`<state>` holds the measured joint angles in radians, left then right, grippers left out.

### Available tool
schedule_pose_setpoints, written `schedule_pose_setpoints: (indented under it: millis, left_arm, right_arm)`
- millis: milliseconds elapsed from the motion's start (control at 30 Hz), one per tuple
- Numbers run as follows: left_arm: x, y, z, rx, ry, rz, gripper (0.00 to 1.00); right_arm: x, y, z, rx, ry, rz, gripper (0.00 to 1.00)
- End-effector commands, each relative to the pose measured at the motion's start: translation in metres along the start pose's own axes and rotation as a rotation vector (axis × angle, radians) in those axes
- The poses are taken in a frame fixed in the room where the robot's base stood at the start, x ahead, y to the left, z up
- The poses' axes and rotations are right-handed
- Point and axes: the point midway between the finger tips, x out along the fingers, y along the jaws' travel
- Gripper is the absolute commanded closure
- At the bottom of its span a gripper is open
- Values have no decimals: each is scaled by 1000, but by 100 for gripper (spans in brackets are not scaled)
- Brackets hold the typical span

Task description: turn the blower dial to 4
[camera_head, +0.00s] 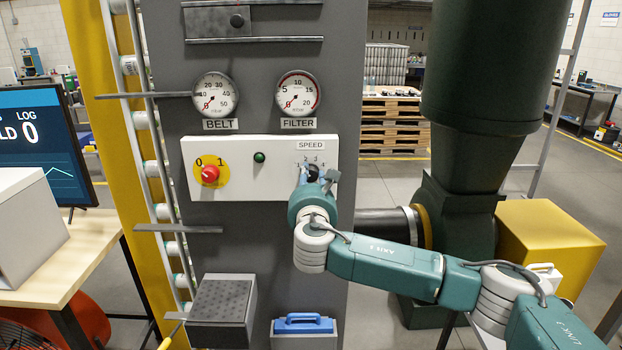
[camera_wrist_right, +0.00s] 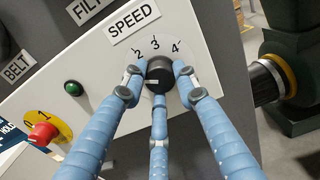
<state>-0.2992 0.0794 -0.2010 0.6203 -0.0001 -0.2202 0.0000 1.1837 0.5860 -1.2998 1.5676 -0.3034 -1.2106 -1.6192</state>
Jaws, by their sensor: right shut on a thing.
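The blower dial is a black round knob (camera_wrist_right: 160,72) under a SPEED label on a white control panel (camera_head: 238,152). In the right wrist view the figures 2, 3 and 4 show around its upper side. My right gripper (camera_wrist_right: 159,78) has its blue fingers closed around the knob, one on each side and one from below. A short white mark shows on the knob's lower left face; I cannot tell which figure the dial points to. In the head view the right gripper (camera_head: 314,176) covers most of the dial. My left gripper is not in view.
A red switch (camera_head: 210,175) on a yellow disc and a green button (camera_head: 259,157) sit left on the same panel. BELT (camera_head: 215,94) and FILTER (camera_head: 298,93) gauges are above. A dark green machine (camera_head: 488,70) stands close at the right.

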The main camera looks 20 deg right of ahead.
Motion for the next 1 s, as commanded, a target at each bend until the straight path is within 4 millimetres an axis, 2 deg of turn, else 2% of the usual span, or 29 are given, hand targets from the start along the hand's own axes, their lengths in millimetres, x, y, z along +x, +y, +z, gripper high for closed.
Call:
schedule_pose_setpoints:
  millis: [367, 1000]
  left_arm:
    - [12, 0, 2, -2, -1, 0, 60]
    - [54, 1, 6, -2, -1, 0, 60]
  right_arm:
    - [0, 0, -3, 114, 1, -2, 97]
    - [0, 0, -5, 692, 2, -1, 97]
